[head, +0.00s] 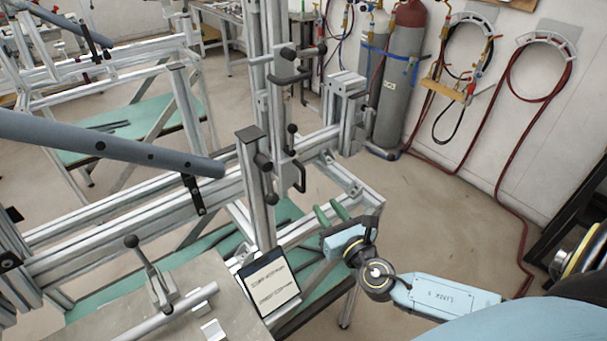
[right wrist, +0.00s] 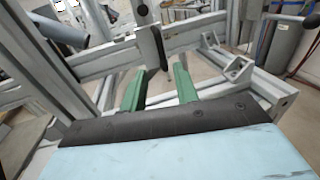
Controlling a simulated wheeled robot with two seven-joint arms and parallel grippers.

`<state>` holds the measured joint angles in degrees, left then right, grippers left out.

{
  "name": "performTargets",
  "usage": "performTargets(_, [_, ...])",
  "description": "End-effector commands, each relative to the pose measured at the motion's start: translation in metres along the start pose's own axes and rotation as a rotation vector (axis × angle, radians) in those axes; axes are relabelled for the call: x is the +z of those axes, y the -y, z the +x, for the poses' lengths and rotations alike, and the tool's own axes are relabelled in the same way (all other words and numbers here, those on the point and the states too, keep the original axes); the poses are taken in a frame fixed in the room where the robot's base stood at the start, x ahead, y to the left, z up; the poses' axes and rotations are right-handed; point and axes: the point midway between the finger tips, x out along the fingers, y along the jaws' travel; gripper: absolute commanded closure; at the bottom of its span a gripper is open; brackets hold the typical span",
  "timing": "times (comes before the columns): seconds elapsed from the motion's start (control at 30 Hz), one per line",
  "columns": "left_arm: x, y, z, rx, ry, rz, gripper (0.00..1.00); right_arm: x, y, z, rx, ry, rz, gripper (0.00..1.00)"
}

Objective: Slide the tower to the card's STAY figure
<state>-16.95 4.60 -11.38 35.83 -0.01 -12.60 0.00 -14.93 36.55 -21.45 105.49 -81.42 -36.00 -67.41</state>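The tower (head: 257,95) is an upright aluminium post with black clamps and knobs, standing on the jig's long rail. A black D-shaped handle (head: 300,178) is low on its right side. The card (head: 269,282) is a white sheet in a dark frame near the table's front; its lettering is too small to read. My right gripper (head: 327,208) is right of and below the handle, its green fingers apart and empty. In the right wrist view the open fingers (right wrist: 160,72) point toward a dark upright part (right wrist: 155,45), with a gap before it. My left gripper is not in view.
A blue-grey tube (head: 110,145) crosses the left side above the rail (head: 120,220). A toggle clamp (head: 155,275) stands on the metal plate at the front left. Gas cylinders (head: 400,75) stand behind. Open floor lies right of the jig.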

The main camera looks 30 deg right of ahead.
Motion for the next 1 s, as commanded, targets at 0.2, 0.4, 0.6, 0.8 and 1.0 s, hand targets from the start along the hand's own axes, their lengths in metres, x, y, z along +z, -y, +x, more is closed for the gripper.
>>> performTargets(0.2, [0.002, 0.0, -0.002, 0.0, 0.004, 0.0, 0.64, 0.003, -0.001, 0.026, 0.002, 0.009, -0.011, 0.7])
performTargets(0.4, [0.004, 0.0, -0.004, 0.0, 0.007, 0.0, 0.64, 0.003, -0.001, 0.065, 0.002, 0.007, -0.009, 0.7])
performTargets(0.6, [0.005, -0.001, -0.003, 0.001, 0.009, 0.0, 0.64, 0.002, -0.001, 0.102, 0.001, 0.006, -0.007, 0.7])
performTargets(0.8, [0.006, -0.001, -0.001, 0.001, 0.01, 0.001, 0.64, 0.001, -0.001, 0.125, 0.002, 0.004, -0.006, 0.7])
performTargets(1.0, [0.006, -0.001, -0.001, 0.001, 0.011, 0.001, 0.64, 0.001, -0.001, 0.133, 0.003, 0.003, -0.006, 0.7])
